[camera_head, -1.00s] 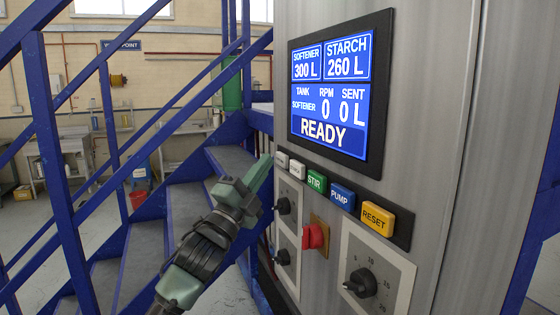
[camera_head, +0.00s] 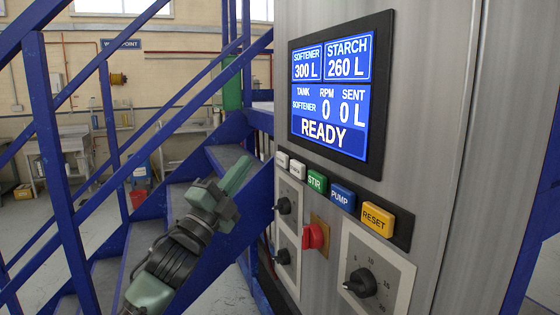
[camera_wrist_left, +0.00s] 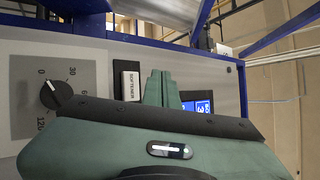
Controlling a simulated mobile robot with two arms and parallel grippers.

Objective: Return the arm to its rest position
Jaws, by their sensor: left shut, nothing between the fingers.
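My left gripper (camera_head: 238,175) is a green and dark grey jaw on a dark, ribbed wrist, in front of the blue stairs and left of the control panel. Its fingers are together with nothing between them, pointing up and right, apart from the buttons. In the left wrist view the closed fingers (camera_wrist_left: 161,89) point toward the panel, beside a white button labelled SOFTENER (camera_wrist_left: 131,82). My right gripper is not in view.
The control panel has a screen (camera_head: 341,85) reading READY, STIR (camera_head: 316,182), PUMP (camera_head: 342,196) and RESET (camera_head: 376,219) buttons, a red switch (camera_head: 315,236) and black knobs (camera_head: 361,283). Blue stair rails (camera_head: 62,190) stand at left.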

